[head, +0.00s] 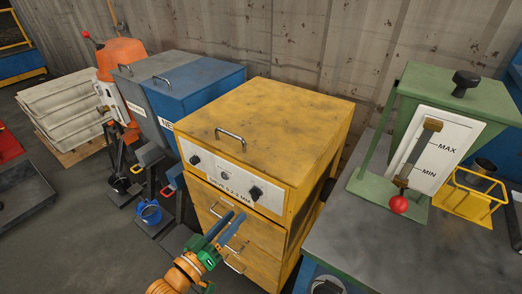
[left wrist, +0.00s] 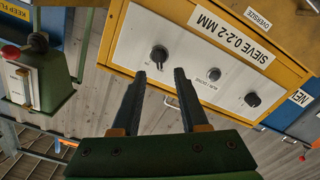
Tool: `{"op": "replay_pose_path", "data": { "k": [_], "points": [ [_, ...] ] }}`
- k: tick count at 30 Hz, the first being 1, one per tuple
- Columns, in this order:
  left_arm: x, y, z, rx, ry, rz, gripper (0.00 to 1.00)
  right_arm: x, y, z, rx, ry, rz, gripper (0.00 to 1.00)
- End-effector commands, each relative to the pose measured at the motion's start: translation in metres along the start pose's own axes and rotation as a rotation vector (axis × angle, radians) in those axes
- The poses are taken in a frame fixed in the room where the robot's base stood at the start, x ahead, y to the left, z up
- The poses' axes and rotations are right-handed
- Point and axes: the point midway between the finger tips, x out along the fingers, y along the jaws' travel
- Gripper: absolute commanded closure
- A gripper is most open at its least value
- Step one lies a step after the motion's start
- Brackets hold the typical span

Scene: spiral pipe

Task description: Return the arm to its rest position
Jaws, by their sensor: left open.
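My left gripper (head: 228,229) is in front of the yellow sieve cabinet (head: 265,123), near its upper drawers. Its two dark fingers are apart with nothing between them. In the left wrist view the open fingers (left wrist: 157,82) point toward the white control panel (left wrist: 187,62) with its black knobs and "SIEVE 0.2-2 MM" label. In that view I cannot tell whether the fingers touch the cabinet; they appear apart from the knobs. My right gripper is not in view.
A green box with a MAX/MIN plate (head: 440,150) and red-knobbed lever (head: 398,204) stands on the grey table (head: 345,245) at right. A yellow wire holder (head: 470,200) is beside it. Blue and grey bins (head: 205,82) and a blue cup (head: 150,212) are left.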

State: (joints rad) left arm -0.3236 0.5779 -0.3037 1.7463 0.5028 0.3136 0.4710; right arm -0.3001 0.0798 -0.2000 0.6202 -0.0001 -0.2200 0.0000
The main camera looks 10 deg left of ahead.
Motion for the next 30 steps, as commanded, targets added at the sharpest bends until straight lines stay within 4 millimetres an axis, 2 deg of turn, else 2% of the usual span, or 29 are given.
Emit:
{"op": "replay_pose_path", "data": {
  "k": [2, 4, 5, 7, 8, 9, 11, 12, 15, 18, 21, 30],
  "points": [
    [-0.003, -0.016, 0.016, 0.026, -0.039, -0.049, 0.56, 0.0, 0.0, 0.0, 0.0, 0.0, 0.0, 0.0],
    [-0.013, -0.048, 0.051, 0.085, -0.134, -0.151, 0.56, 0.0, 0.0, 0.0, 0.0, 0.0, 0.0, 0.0],
    [-0.022, -0.065, 0.072, 0.117, -0.194, -0.206, 0.56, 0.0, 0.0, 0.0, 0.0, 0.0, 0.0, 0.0],
    [-0.053, -0.102, 0.13, 0.19, -0.372, -0.333, 0.56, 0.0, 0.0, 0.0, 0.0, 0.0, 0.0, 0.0],
    [-0.07, -0.115, 0.155, 0.218, -0.456, -0.38, 0.56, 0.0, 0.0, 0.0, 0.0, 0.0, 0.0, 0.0],
    [-0.095, -0.128, 0.187, 0.25, -0.572, -0.434, 0.56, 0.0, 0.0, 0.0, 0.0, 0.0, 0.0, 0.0],
    [-0.138, -0.139, 0.233, 0.287, -0.753, -0.492, 0.56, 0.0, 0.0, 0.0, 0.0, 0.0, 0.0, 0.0],
    [-0.167, -0.141, 0.26, 0.306, -0.871, -0.517, 0.56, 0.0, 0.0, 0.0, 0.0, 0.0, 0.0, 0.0],
    [-0.234, -0.132, 0.311, 0.334, -1.129, -0.536, 0.56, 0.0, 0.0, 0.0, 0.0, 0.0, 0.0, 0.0],
    [-0.28, -0.117, 0.34, 0.345, -1.304, -0.523, 0.56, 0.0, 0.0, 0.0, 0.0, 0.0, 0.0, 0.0],
    [-0.302, -0.108, 0.351, 0.349, -1.388, -0.509, 0.56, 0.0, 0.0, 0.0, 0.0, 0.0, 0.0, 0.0],
    [-0.306, -0.106, 0.352, 0.35, -1.403, -0.506, 0.56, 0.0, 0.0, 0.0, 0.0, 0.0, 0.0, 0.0]
  ]
}}
